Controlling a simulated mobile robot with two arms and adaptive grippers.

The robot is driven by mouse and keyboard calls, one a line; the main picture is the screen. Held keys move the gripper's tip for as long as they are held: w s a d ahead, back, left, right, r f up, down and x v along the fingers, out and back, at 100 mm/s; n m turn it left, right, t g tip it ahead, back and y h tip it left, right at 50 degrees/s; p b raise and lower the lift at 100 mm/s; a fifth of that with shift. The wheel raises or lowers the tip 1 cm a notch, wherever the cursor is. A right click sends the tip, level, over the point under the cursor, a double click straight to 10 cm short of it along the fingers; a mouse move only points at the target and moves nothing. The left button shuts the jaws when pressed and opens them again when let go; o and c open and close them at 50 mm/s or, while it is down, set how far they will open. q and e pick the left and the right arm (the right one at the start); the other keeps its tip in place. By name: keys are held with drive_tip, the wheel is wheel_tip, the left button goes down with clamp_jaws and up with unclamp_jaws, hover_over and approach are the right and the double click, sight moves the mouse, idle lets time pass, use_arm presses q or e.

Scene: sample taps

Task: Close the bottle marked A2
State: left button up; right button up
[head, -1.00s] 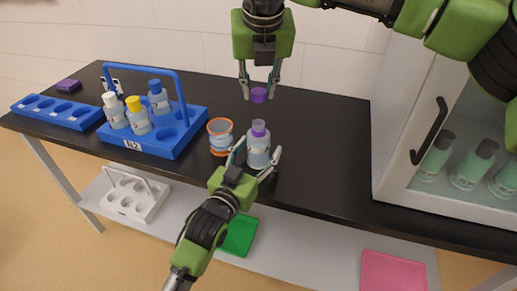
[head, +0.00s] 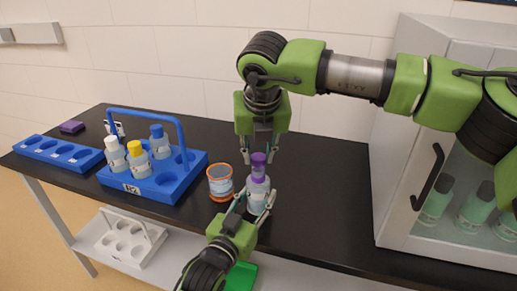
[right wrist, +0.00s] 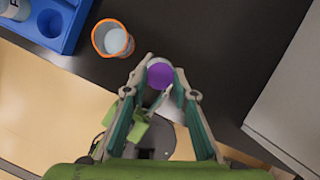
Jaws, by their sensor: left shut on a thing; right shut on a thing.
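A clear bottle with a pale label and purple neck (head: 258,196) stands upright near the front edge of the black table; I cannot read its marking. My left gripper (head: 256,203) is shut around its body from the front. My right gripper (head: 259,160) points down from above and is shut on a purple cap (head: 258,158). The cap is directly over the bottle's neck, very close to it; I cannot tell whether they touch. In the right wrist view the purple cap (right wrist: 159,76) lies between the fingertips and hides most of the bottle.
An orange-rimmed tub (head: 220,184) stands just left of the bottle. A blue handled carrier marked R2 (head: 178,187) holds bottles with white, yellow and blue caps. A blue rack (head: 57,153) lies farther left. A cabinet (head: 404,222) with green bottles stands at right.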

sight(252, 157)
idle(0.3)
drive_tip(key=shift+f, duration=0.85)
drive_tip(key=shift+f, duration=0.6)
drive_tip(key=m, duration=0.2)
drive_tip(key=m+h, duration=0.2)
drive_tip(key=m, duration=0.1)
drive_tip(key=shift+a+m, duration=0.3)
drive_tip(key=shift+a, duration=0.05)
drive_tip(key=m, duration=0.2)
drive_tip(key=m+g+h, duration=0.1)
drive_tip(key=shift+w+a+m+h, duration=0.15)
drive_tip(key=shift+m+h, duration=0.15)
drive_tip(key=shift+m, duration=0.1)
drive_tip(key=m, duration=0.2)
drive_tip(key=m+g, duration=0.1)
drive_tip(key=m, duration=0.1)
drive_tip(key=shift+w+g+h, duration=0.15)
drive_tip(key=shift+g+h, duration=0.15)
drive_tip(key=shift+h, duration=0.1)
drive_tip(key=shift+m+g, duration=0.4)
drive_tip(key=shift+m, duration=1)
